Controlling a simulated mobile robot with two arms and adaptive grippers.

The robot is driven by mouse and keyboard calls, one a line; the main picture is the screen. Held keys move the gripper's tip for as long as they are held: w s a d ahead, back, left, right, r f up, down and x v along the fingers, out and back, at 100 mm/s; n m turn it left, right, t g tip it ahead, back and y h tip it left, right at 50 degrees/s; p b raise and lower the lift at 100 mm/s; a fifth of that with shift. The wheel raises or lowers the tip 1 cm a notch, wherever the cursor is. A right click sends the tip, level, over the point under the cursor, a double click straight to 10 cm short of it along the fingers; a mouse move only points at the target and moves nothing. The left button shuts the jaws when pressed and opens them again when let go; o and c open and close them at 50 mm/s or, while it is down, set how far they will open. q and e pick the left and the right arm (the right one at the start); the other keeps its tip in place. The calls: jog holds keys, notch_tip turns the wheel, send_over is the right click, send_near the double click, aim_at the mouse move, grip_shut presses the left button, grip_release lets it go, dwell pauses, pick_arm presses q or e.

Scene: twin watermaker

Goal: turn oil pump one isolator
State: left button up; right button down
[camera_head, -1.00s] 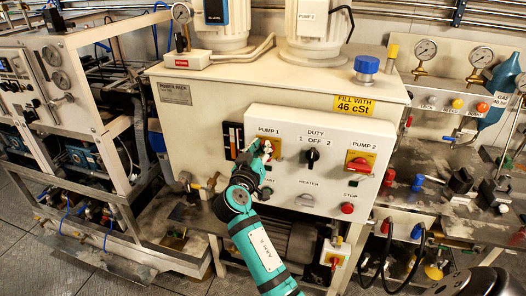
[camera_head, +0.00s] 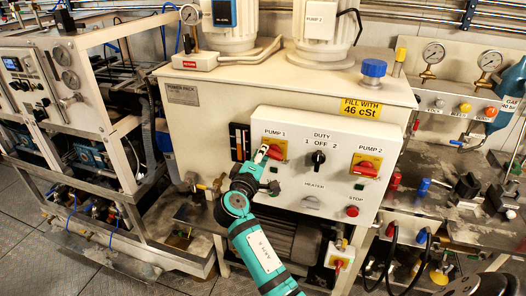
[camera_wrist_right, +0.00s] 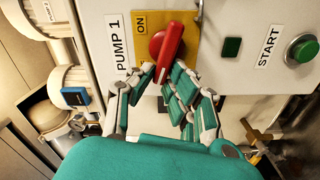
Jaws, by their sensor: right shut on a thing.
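The oil pump one isolator is a red rotary handle (camera_wrist_right: 170,50) on a yellow plate (camera_wrist_right: 185,22) marked ON, beside the PUMP 1 label. In the head view the yellow plate (camera_head: 281,147) is partly hidden by my right gripper (camera_head: 261,156). In the right wrist view my right gripper (camera_wrist_right: 165,92) has its jointed fingers on both sides of the handle's near end, shut on it. The handle sits tilted in that view, its near end lower left. My left gripper is not in view.
The white control panel (camera_head: 325,196) also carries a black DUTY selector (camera_head: 318,158), the PUMP 2 isolator (camera_head: 366,166) and a red STOP button (camera_head: 352,211). A green START button (camera_wrist_right: 301,49) is near my right fingers. Pipework and valves stand close on both sides.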

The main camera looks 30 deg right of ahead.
jog(key=shift+f+n+p, duration=0.2)
jog(key=shift+n+p, duration=0.3)
jog(key=shift+n, duration=1.2)
jog(key=shift+f, duration=0.1)
jog(key=c, duration=1.3)
grip_release()
jog(key=shift+w+f, duration=0.1)
jog(key=shift+a, duration=0.15)
jog(key=v, duration=1.1)
jog(key=shift+s+a, duration=0.25)
jog(key=shift+s, duration=0.1)
